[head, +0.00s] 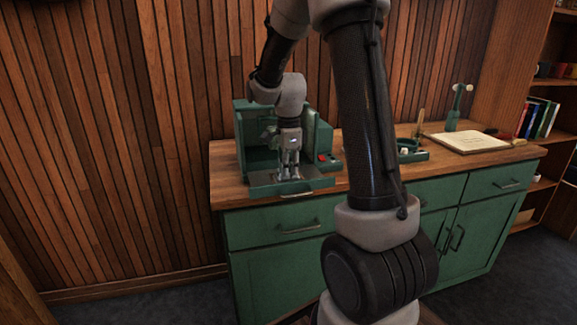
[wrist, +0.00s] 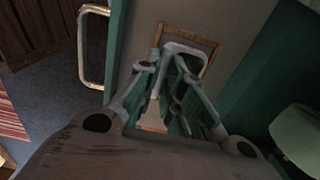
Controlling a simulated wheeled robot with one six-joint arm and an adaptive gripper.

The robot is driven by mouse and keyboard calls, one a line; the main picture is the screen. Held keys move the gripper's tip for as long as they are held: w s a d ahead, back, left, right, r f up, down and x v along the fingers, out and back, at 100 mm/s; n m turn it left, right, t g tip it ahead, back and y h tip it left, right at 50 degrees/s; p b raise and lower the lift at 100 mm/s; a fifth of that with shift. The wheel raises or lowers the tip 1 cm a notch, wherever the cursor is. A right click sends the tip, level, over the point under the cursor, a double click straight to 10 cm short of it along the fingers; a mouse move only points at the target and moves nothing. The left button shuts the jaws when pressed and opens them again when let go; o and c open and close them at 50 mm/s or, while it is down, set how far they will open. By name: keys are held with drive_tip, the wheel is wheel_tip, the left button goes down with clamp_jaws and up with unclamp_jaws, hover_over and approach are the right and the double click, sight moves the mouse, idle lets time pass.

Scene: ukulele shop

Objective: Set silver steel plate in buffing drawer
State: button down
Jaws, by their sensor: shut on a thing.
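The buffing drawer (head: 262,190) is a shallow green tray pulled out of the green machine (head: 243,135) on the counter. In the wrist view its grey floor (wrist: 143,38) and metal handle (wrist: 82,50) show, with a thin wooden frame (wrist: 213,48) on the floor. My gripper (head: 289,176) points down over the open drawer, its tips at or just above the floor. In the wrist view its fingers (wrist: 168,68) are drawn together over the wooden frame. It is shut on the silver steel plate, which is mostly hidden and hard to tell from the fingers.
A red-buttoned control box (head: 328,160) sits right of the drawer. Farther right on the wooden counter (head: 440,172) are a small green tray (head: 413,156), an open book (head: 468,142) and a green stand (head: 452,122). The slatted wall stands close behind the machine.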

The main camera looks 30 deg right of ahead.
idle(0.7)
drive_tip(key=c, duration=1.2)
unclamp_jaws()
drive_tip(key=shift+r, duration=3.5)
